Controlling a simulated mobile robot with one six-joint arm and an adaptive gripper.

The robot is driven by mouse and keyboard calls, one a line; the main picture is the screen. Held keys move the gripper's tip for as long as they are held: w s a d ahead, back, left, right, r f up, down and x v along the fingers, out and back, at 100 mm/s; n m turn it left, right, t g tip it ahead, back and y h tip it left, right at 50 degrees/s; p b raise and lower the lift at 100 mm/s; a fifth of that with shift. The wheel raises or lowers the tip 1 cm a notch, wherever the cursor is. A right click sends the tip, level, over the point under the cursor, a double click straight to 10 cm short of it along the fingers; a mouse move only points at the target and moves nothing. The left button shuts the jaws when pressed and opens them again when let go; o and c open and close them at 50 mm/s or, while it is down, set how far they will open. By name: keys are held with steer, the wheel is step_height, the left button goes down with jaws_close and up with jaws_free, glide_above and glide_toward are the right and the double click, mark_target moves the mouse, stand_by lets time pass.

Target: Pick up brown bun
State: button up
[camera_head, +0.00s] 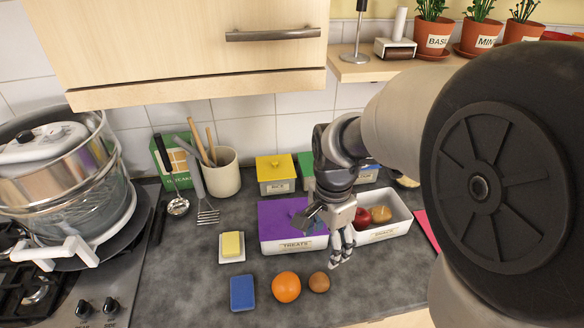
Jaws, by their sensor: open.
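A small round brown item (319,282), which looks like the brown bun, lies on the dark counter right of an orange (286,287). A golden-tan rounded item (381,235), also bun-like, lies in the white tray (402,205) beside a red apple (378,214). My gripper (341,257) points down, open and with nothing seen between its fingers. In the picture it is just above and right of the brown item, and left of the tray. Its height above the counter is hard to tell. My arm hides the tray's back left part.
A purple-topped box (293,242) labelled TREATS stands left of my gripper. A blue block (242,293) and a butter dish (222,256) lie farther left. A utensil crock (224,175) and lidded boxes (276,176) line the wall. A cupboard (190,45) overhangs the counter.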

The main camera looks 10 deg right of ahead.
mark_target(320, 279)
step_height(320, 279, down, 17)
steer(key=b, duration=0.6)
steer(key=shift+a+b, duration=0.1)
steer(key=shift+b, duration=0.3)
steer(key=shift+c, duration=0.3)
steer(key=c, duration=1.1)
